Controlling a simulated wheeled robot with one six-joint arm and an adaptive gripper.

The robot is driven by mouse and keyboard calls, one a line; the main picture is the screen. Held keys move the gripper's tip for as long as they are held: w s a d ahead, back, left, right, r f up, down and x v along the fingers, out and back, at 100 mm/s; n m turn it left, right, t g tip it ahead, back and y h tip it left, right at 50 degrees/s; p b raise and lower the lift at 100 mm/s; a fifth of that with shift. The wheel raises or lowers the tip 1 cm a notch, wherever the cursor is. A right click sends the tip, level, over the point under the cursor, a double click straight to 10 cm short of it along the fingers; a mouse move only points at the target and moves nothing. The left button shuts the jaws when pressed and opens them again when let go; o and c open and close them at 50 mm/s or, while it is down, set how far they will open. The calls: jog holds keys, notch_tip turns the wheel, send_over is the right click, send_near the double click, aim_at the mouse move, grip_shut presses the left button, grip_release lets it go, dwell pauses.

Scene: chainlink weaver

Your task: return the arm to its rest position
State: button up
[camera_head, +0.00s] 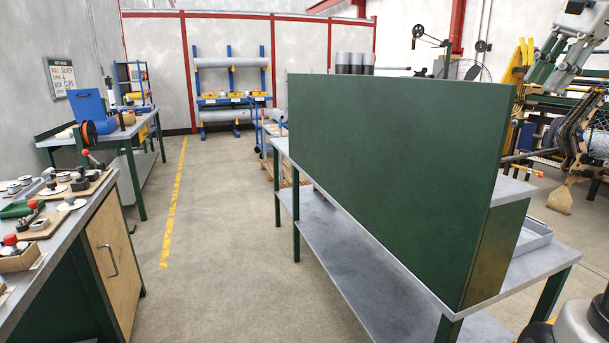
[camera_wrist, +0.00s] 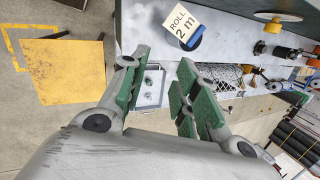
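My gripper (camera_wrist: 164,62) shows in the wrist view with its two green-padded fingers spread apart. Nothing is held between them. Through the gap I see a grey surface with a small pale tray (camera_wrist: 150,88) on it, beyond the fingertips. In the head view, grey and green parts that look like my gripper (camera_head: 560,62) are high at the right edge, in front of the machine. The rest of the arm is mostly out of that view.
A green upright panel (camera_head: 390,170) stands on a metal bench at centre right. A cluttered workbench (camera_head: 60,225) is at the left. Open floor (camera_head: 225,230) lies between them. The wrist view shows a "ROLL 2 m" card (camera_wrist: 186,22) and a yellow floor plate (camera_wrist: 67,70).

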jog(key=s+a+f+n+h, duration=0.1)
jog(key=s+a+f+n, duration=0.3)
jog(key=f, duration=0.4)
jog(key=s+a+f+n, duration=0.3)
jog(key=s+f+n, duration=0.3)
jog(key=s+f, duration=0.2)
jog(key=s+a+f+n+t+h, duration=0.1)
jog(key=s+a+f+n, duration=0.3)
jog(key=f, duration=0.4)
jog(key=shift+s+a+n+h, duration=0.3)
jog(key=shift+s+n, duration=0.6)
jog(key=shift+s, duration=0.25)
